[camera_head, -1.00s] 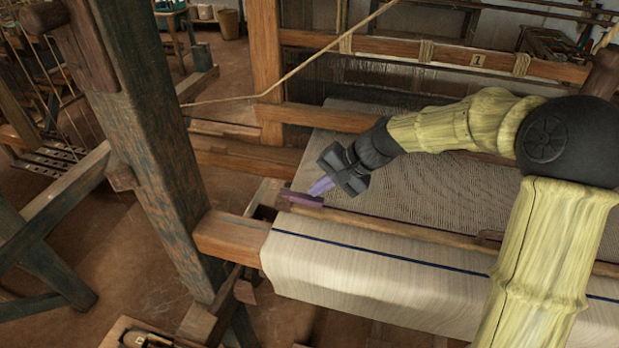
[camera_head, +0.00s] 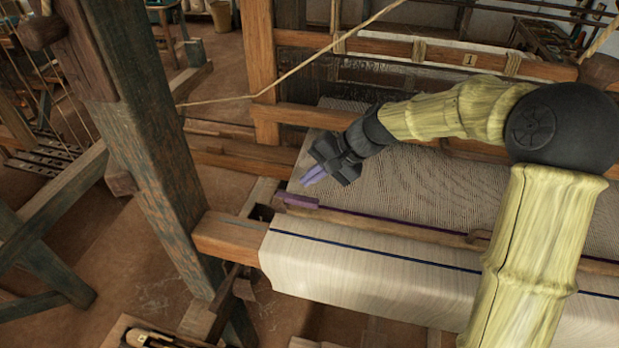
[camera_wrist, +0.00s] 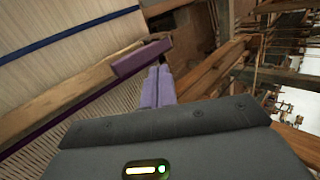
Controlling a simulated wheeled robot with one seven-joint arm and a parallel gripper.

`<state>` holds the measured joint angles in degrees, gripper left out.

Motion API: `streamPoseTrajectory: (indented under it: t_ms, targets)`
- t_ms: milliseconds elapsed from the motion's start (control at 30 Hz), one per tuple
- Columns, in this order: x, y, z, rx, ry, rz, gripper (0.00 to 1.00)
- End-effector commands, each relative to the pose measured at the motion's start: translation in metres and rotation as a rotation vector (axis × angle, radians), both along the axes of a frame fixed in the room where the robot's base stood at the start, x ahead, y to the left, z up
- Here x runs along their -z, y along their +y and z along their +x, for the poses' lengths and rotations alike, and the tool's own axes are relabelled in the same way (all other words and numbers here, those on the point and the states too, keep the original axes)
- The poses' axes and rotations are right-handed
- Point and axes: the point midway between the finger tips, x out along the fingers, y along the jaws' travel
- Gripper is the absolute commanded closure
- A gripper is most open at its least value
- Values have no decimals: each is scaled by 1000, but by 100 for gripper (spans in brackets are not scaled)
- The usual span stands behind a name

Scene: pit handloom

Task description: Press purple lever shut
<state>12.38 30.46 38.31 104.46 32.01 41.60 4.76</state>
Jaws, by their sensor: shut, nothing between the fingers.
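The purple lever (camera_head: 297,200) is a short bar at the left end of the wooden beam (camera_head: 420,232) on the loom's cloth side. It lies roughly in line with the beam; I cannot tell whether it is fully down. It also shows in the wrist view (camera_wrist: 141,59), just beyond and left of my fingertips. A thin dark purple strip (camera_head: 390,217) runs along the beam from the lever. My gripper (camera_head: 313,177) has its lavender fingers together, empty. In the head view they appear above and behind the lever, with a small gap.
White cloth with a dark blue line (camera_head: 380,257) drapes over the front. Woven warp (camera_head: 420,185) stretches behind the beam. A thick wooden post (camera_head: 140,150) stands left, and a rope (camera_head: 300,75) crosses behind. Open floor lies at lower left.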

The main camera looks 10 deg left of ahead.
Motion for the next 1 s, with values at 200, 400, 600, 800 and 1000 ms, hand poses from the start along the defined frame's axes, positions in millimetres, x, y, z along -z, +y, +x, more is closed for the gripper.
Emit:
streamPoseTrajectory:
  t_ms: [200,400,600,800,1000]
  targets:
    - [-21,-20,1,0,-6,0,100]
    - [-42,-49,2,0,-6,-1,100]
    - [-61,-74,2,-2,-6,0,100]
    - [-67,-82,1,-3,-3,0,100]
    - [-67,-82,2,-2,-3,0,100]
